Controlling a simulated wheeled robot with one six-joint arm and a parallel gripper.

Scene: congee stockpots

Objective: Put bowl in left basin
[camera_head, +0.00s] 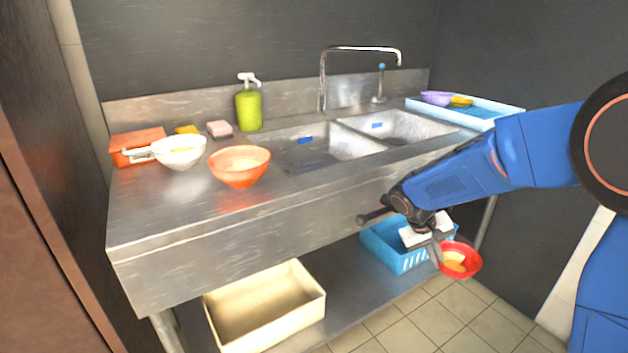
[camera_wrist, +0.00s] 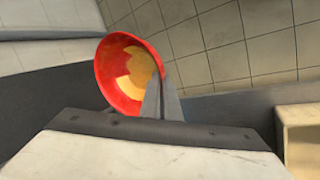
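A red bowl with a yellow-orange inside (camera_head: 461,262) hangs tilted in front of the sink unit, below counter height. My gripper (camera_head: 437,250) is shut on its rim. The red bowl also shows in the wrist view (camera_wrist: 118,72), with a gripper finger against its rim. The left basin (camera_head: 318,153) is sunk in the steel counter, up and to the left of my gripper. It has a small blue label on its back wall, and no bowl shows in its visible part.
The right basin (camera_head: 412,130) adjoins it under the faucet (camera_head: 323,80). An orange bowl (camera_head: 240,168), a white bowl (camera_head: 180,152) and a green soap bottle (camera_head: 249,108) stand left. A blue basket (camera_head: 400,258) and cream bin (camera_head: 265,310) are below; a tray (camera_head: 480,122) is at right.

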